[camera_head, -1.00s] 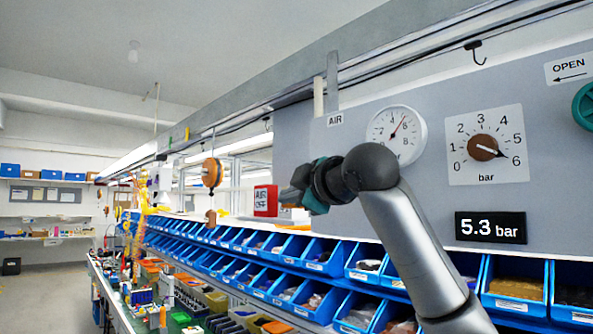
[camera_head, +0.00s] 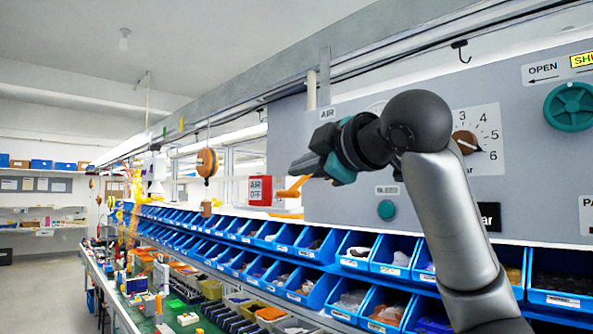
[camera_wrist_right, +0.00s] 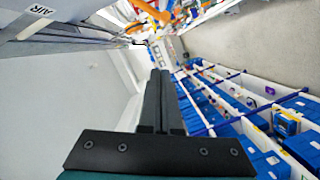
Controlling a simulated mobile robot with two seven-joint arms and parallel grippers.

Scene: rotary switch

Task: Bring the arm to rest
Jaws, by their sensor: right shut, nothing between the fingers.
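My right arm rises from the bottom right of the head view, bends at a dark elbow-like joint and points left. Its right gripper (camera_head: 303,167) is shut and empty, in the air in front of the grey panel (camera_head: 340,205), apart from the controls. In the right wrist view the two dark fingers (camera_wrist_right: 158,85) lie together with nothing between them. The brown rotary knob (camera_head: 466,142) on its white scale plate is partly hidden by my arm, its pointer towards 6. The gauge is almost wholly covered, and the black display (camera_head: 490,216) is mostly covered. My left gripper is not in view.
A teal handwheel (camera_head: 572,106) and a teal bleed button (camera_head: 386,209) are on the panel. A red AIR OFF box (camera_head: 260,190) and an orange lever (camera_head: 294,188) show near the gripper. Blue bins (camera_head: 354,252) line the bench below. The left aisle is open.

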